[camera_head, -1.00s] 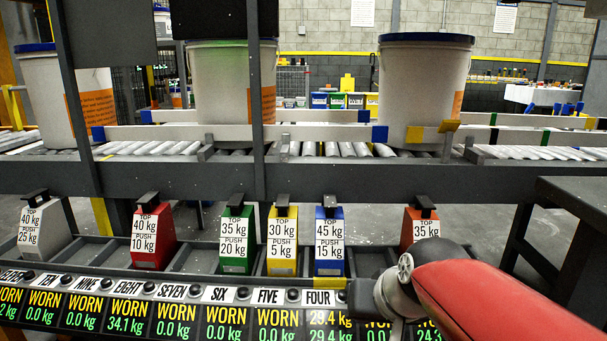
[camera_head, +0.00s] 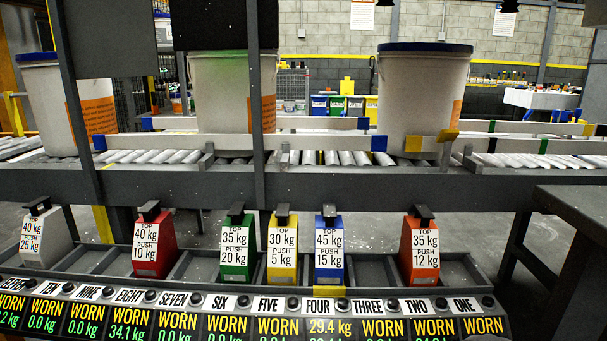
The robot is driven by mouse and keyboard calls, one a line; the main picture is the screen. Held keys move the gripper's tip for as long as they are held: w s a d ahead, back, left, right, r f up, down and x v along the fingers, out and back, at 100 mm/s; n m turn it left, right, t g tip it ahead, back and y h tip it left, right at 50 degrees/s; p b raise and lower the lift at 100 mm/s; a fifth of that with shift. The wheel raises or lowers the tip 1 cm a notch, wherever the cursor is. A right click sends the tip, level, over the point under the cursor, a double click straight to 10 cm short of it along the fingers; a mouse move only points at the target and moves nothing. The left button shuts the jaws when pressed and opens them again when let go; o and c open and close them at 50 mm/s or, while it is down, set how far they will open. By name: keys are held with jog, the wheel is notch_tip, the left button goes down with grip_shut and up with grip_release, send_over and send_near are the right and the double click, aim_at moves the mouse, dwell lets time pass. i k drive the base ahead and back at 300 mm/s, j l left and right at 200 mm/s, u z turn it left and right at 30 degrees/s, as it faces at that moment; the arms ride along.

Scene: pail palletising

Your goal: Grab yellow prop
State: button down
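The yellow prop (camera_head: 282,245) stands upright in the rack at the front, with a dark knob on top. Its white label reads TOP 30 kg, PUSH 5 kg. It stands between the green prop (camera_head: 237,247) on its left and the blue prop (camera_head: 328,250) on its right. My gripper is not in view, so whether it is open or holds anything does not show.
A red prop (camera_head: 152,244) and a grey prop (camera_head: 45,237) stand to the left; an orange-red prop (camera_head: 420,250) stands right. Behind, pails (camera_head: 424,95) sit on a roller conveyor (camera_head: 340,158). A dark post (camera_head: 257,100) rises just left of the yellow prop. A dark table (camera_head: 580,215) is at right.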

aim_at(283, 250)
jog(key=i+u, duration=0.35)
jog(key=i+j+u, duration=0.1)
jog(key=u, duration=0.25)
jog(key=i+l+u, duration=0.1)
jog(key=i+u, duration=0.25)
